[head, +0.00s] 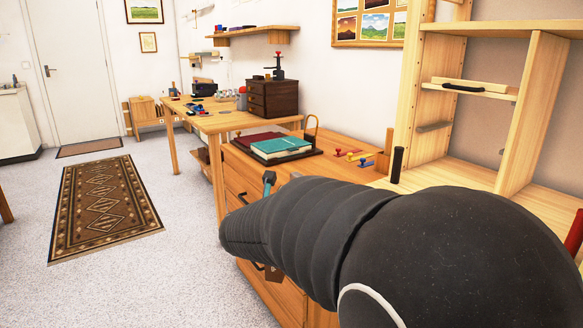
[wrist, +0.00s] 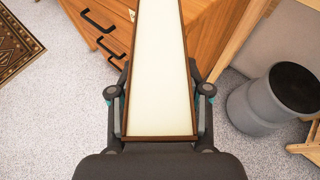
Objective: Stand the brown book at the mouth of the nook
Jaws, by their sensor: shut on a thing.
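The brown book (wrist: 158,100) is between the fingers of my gripper (wrist: 160,88) in the wrist view. Its cream page edges face the camera, with thin brown covers along both sides. The fingers press on its two covers. It is held in the air beside the wooden drawer cabinet, above the speckled floor. In the head view my dark arm covers most of the gripper and book. I cannot tell for certain which opening is the nook; a pale wooden shelf unit (head: 537,95) with open compartments stands at the right.
The drawer cabinet (head: 262,205) carries a teal book (head: 282,146), stamps and a dark cylinder (head: 397,165). A grey bin (wrist: 262,108) stands on the floor at right in the wrist view. A workbench (head: 215,121) is farther back. Floor around the patterned rug (head: 103,205) is clear.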

